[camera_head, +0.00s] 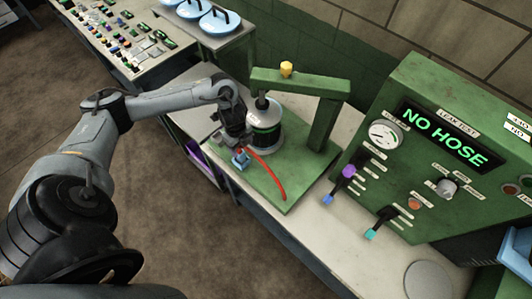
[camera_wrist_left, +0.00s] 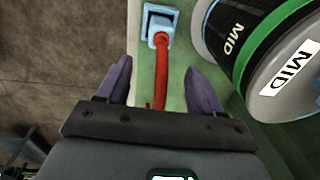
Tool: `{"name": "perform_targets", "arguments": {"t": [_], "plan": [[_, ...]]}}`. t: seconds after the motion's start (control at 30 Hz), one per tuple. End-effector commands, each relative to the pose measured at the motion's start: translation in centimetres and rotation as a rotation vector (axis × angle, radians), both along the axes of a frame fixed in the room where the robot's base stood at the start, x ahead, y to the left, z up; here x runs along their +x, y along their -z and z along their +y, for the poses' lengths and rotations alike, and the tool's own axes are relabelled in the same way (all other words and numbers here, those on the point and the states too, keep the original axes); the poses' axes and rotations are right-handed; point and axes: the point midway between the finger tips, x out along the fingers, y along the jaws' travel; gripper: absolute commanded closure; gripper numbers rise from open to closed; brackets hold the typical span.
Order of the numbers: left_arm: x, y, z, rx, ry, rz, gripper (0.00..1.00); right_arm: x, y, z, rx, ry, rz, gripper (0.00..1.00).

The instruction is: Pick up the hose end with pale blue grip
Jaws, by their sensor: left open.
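The red hose (camera_head: 268,176) lies on the green base plate of the test stand. Its end with the pale blue grip (camera_head: 240,159) is at the plate's left side, and this grip also shows at the top of the left wrist view (camera_wrist_left: 160,14). My left gripper (camera_head: 236,144) is close to that end, beside the metal cylinder. In the left wrist view its two fingers (camera_wrist_left: 158,78) are apart, with the red hose (camera_wrist_left: 161,75) showing between them. The pale blue grip is beyond the fingertips, and nothing is held. My right gripper is not in view.
The cylinder marked MID (camera_wrist_left: 262,48) stands just right of the left gripper. A green arm (camera_head: 298,82) with a yellow knob reaches over it. The green panel (camera_head: 440,120) reads NO HOSE. Purple, blue and teal-tipped parts are at its front.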

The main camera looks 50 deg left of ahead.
Motion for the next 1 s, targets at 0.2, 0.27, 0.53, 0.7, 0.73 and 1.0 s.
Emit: {"name": "perform_targets", "arguments": {"t": [0.2, 0.27, 0.53, 0.7, 0.73, 1.0], "plan": [[-1.0, 0.8, 2.7, 0.016, -0.031, 0.058, 0.34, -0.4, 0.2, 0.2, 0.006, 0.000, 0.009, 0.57], [-1.1, 1.7, 2.6, 0.015, -0.030, 0.059, 0.34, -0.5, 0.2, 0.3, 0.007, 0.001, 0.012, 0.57], [-0.9, 4.4, 2.6, 0.017, -0.028, 0.054, 0.34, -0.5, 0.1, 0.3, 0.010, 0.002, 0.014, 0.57], [-0.9, 5.2, 2.5, 0.015, -0.028, 0.055, 0.34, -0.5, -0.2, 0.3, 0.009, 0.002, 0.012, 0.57], [-0.9, 5.5, 2.5, 0.014, -0.028, 0.056, 0.34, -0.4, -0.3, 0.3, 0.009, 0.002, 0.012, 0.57], [-0.8, 8.9, 2.4, 0.016, -0.028, 0.054, 0.34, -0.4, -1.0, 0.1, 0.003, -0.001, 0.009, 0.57]]}}
